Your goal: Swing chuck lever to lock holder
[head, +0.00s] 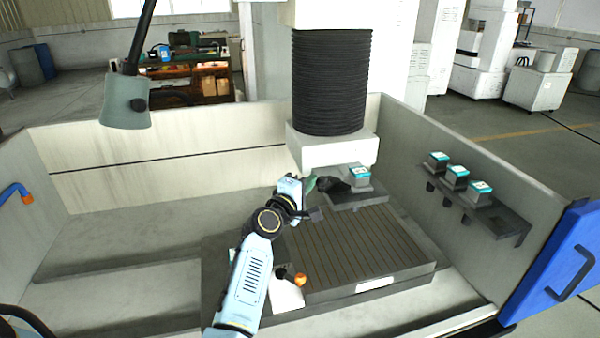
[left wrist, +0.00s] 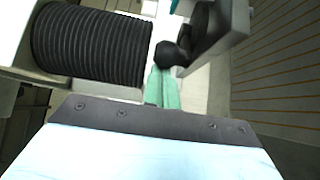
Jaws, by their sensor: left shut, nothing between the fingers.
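The chuck (head: 355,198) is a dark block at the back of the slotted worktable, with a teal-topped holder (head: 357,176) seated on it. A black lever (head: 331,184) with a round knob sticks out from the chuck's left side. In the left wrist view the lever's knob (left wrist: 170,53) shows in front of the dark chuck (left wrist: 222,38). My left gripper (head: 311,184) is shut and empty, its green fingers just left of the lever. In the left wrist view the fingertips (left wrist: 161,72) are right by the knob; I cannot tell whether they touch. My right gripper is not in view.
The machine head with black bellows (head: 331,80) hangs just above and behind the chuck. The slotted worktable (head: 360,250) is clear in front. An orange ball (head: 300,280) is by its left edge. A rack (head: 480,210) on the right wall carries several spare holders.

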